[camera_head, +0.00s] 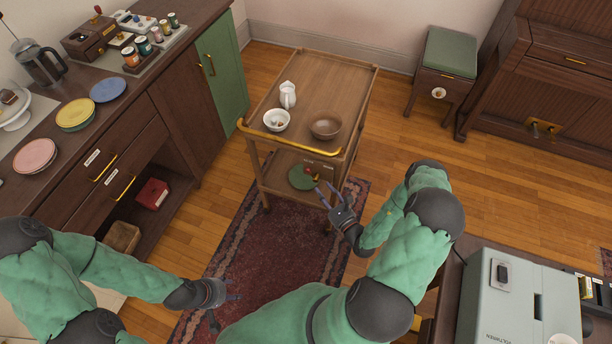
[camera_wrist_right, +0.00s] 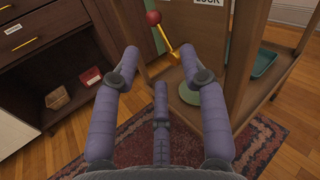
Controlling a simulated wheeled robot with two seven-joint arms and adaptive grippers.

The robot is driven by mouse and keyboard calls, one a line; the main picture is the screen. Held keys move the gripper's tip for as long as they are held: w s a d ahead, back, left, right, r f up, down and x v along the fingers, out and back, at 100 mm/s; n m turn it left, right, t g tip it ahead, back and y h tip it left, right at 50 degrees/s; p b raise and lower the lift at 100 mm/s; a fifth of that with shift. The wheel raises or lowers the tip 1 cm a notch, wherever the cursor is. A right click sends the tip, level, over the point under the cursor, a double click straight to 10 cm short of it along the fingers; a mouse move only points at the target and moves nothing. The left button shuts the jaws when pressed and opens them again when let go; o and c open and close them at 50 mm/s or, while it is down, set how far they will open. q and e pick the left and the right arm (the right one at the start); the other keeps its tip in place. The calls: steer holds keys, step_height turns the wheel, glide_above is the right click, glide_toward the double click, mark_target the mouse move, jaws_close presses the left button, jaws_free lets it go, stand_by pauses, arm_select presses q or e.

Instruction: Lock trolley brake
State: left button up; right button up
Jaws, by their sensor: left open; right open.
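The wooden trolley (camera_head: 297,80) stands on the floor at the rug's far end. Its brake lever has a red knob (camera_head: 308,170) at the trolley's near side. In the right wrist view the red knob (camera_wrist_right: 153,17) tops a tilted yellow rod (camera_wrist_right: 163,42), leaning left, with a white label reading "LOCK" (camera_wrist_right: 208,2) to its right. My right gripper (camera_head: 324,189) is open and empty, close to the lever. Its fingers point towards the lever, and the knob lies beyond the fingertips, apart from them. My left gripper (camera_head: 228,298) is open and empty over the rug, well short of the trolley.
On the trolley's top are a white jug (camera_head: 287,94), a white bowl (camera_head: 276,120) and a brown bowl (camera_head: 325,126). A green plate (camera_head: 301,178) is on its lower shelf. A dark cabinet (camera_head: 110,165) stands left, a grey machine (camera_head: 515,305) right. A patterned rug (camera_head: 275,250) lies between.

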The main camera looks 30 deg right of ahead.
mark_target(312, 175)
steer(key=w, duration=0.3)
steer(key=w+b, duration=0.1)
steer(key=w, duration=0.2)
steer(key=w+b, duration=0.1)
steer(key=w, duration=0.2)
steer(key=shift+w+a, duration=0.35)
steer(key=shift+c, duration=0.2)
